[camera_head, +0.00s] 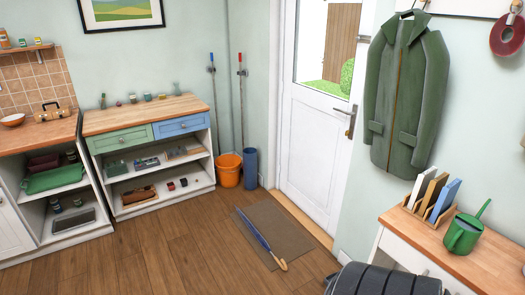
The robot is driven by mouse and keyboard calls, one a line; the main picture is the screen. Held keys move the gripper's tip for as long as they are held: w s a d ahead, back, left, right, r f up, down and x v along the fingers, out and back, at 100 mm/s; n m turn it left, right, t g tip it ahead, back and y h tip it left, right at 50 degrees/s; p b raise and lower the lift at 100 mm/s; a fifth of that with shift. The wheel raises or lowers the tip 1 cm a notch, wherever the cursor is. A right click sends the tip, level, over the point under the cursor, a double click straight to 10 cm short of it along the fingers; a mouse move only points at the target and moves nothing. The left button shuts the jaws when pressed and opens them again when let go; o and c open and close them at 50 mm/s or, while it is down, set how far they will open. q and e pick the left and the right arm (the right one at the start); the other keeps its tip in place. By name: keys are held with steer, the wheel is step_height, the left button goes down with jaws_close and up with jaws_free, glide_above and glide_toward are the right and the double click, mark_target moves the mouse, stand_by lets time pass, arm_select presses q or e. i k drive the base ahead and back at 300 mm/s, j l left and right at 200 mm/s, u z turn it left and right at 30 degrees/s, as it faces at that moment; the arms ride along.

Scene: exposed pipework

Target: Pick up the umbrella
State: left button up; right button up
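A closed blue umbrella (254,231) lies on a brown doormat (285,228) on the wooden floor, in front of the white door. Its curved wooden handle (281,265) points toward me, at the mat's near edge. Its tip points away toward the cabinets. Neither of my grippers shows in the head view, and nothing touches the umbrella.
A blue umbrella stand or bin (250,168) and an orange bucket (228,170) stand in the corner. Open-shelved cabinets (150,165) line the left. A wooden-topped cabinet (455,250) and a dark ribbed shape (380,280) are at lower right. The floor left of the mat is clear.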

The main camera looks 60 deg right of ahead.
mark_target(262, 242)
steer(key=i+z, duration=0.4)
steer(key=i, duration=0.3)
steer(key=i+j+z, duration=0.15)
steer(key=i+z, duration=0.3)
steer(key=i, duration=0.2)
steer(key=i+l+z, duration=0.2)
steer(key=i+z, duration=0.3)
steer(key=i, duration=0.15)
steer(key=i+j+z, duration=0.1)
steer(key=i+z, duration=0.35)
steer(key=i, duration=0.15)
steer(key=i+j+z, duration=0.3)
steer(key=i+z, duration=0.2)
steer(key=i, duration=0.15)
